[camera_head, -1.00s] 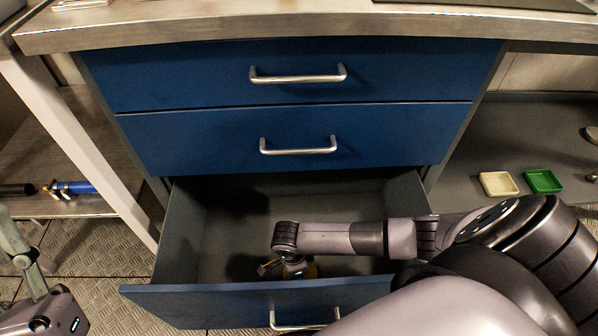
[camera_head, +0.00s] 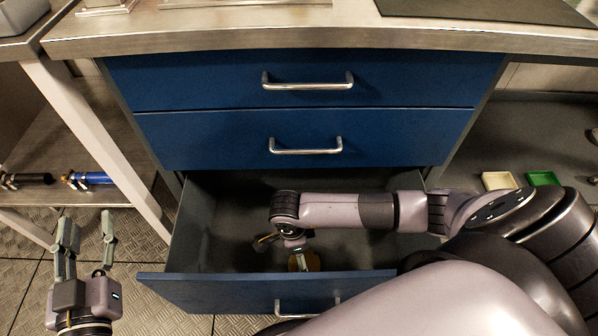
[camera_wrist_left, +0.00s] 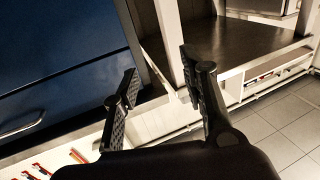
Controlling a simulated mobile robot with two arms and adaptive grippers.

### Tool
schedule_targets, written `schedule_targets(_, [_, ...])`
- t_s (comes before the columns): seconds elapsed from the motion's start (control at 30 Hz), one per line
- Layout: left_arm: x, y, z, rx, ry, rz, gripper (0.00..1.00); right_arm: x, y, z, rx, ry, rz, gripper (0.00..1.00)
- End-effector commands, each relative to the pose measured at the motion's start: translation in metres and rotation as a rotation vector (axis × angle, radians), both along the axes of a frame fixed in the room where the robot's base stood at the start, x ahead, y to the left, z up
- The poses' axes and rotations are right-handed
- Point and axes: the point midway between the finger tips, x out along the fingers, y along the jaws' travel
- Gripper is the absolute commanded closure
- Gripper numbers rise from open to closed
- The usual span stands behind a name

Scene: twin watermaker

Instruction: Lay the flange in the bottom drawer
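The bottom drawer (camera_head: 270,288) is pulled open below two shut blue drawers. A round tan piece, which looks like the flange (camera_head: 310,261), shows on the drawer's floor near the front panel. My right arm reaches in from the right, and my right gripper (camera_head: 283,247) points down into the drawer just above and beside the flange. Its fingers are mostly hidden by the wrist, so I cannot tell whether they touch it. My left gripper (camera_head: 88,228) is open and empty, left of the drawer; its spread fingers also show in the left wrist view (camera_wrist_left: 160,95).
A steel worktop (camera_head: 300,35) runs above the drawers. A table leg (camera_head: 100,150) stands between my left gripper and the cabinet. A blue cylinder (camera_head: 90,178) lies on the left shelf. A cream tray (camera_head: 498,181) and a green tray (camera_head: 543,178) sit at the right.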

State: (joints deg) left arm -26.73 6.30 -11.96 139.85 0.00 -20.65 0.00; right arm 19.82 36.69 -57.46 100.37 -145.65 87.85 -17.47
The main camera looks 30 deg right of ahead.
Motion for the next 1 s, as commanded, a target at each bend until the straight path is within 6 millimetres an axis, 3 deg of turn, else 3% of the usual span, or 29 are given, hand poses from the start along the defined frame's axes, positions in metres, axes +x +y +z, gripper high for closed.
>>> schedule_targets(0.3, [-0.002,0.004,-0.022,0.029,0.113,0.007,0.60,0.000,0.001,0.014,-0.001,0.001,0.001,0.00])
schedule_targets(0.8, [-0.002,0.004,-0.021,0.030,0.114,0.007,0.60,0.000,0.001,0.015,-0.002,0.002,-0.001,0.00])
schedule_targets(0.87, [-0.002,0.005,-0.019,0.038,0.126,0.007,0.60,0.000,-0.003,0.021,-0.005,0.005,-0.007,0.00])
schedule_targets(1.0, [0.001,0.012,-0.017,0.092,0.209,0.008,0.60,-0.001,-0.025,0.053,-0.030,0.028,-0.053,0.00])
